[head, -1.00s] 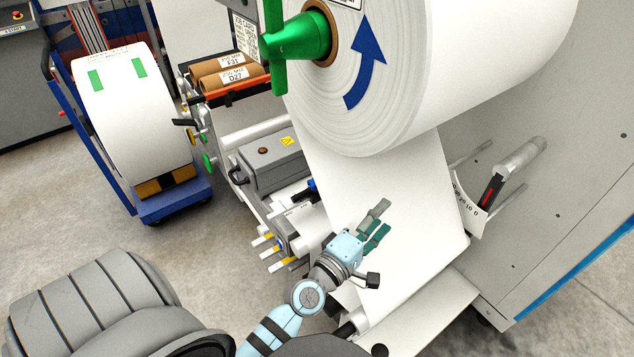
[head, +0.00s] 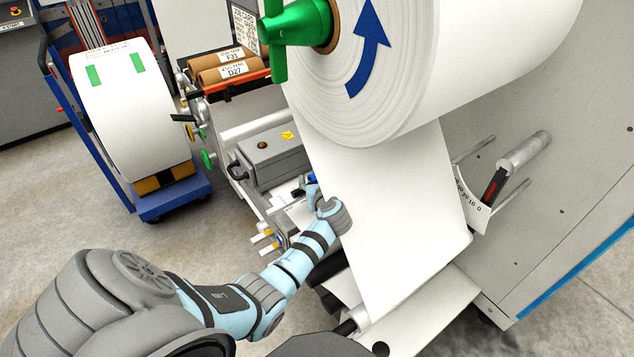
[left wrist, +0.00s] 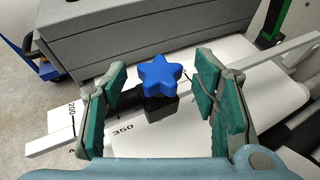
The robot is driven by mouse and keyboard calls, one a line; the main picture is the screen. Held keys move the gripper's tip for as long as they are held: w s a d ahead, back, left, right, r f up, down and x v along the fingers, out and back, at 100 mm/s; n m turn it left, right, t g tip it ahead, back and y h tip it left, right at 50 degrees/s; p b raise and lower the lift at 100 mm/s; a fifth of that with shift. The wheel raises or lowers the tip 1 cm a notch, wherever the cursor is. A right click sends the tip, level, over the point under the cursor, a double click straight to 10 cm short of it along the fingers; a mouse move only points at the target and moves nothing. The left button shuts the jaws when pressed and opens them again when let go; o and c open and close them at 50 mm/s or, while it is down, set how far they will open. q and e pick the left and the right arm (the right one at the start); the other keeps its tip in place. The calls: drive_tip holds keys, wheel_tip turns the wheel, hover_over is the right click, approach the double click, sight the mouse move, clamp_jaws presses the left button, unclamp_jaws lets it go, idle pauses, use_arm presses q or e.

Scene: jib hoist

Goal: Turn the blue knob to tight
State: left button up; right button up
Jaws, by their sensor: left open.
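The blue knob (left wrist: 160,76) is star-shaped and sits on a black block on a pale rail, in the middle of the left wrist view. My left gripper (left wrist: 158,95) is open, with one green-padded finger on each side of the knob. Gaps show between the knob and both fingers, so neither appears to touch it. In the head view a small blue part of the knob (head: 298,192) shows beside my left wrist; my arm hides most of the gripper. My right gripper does not show.
A grey box (head: 272,158) stands just behind the knob. A white scale plate (left wrist: 130,135) with printed numbers lies below the rail. The large white roll (head: 430,70) and its hanging sheet (head: 410,230) are close to the right of my left arm. Yellow-tipped rods (head: 265,240) stick out at left.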

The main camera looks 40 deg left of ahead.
use_arm(q)
drive_tip(key=shift+w+a+f, duration=0.1)
drive_tip(key=shift+w+a, duration=0.15)
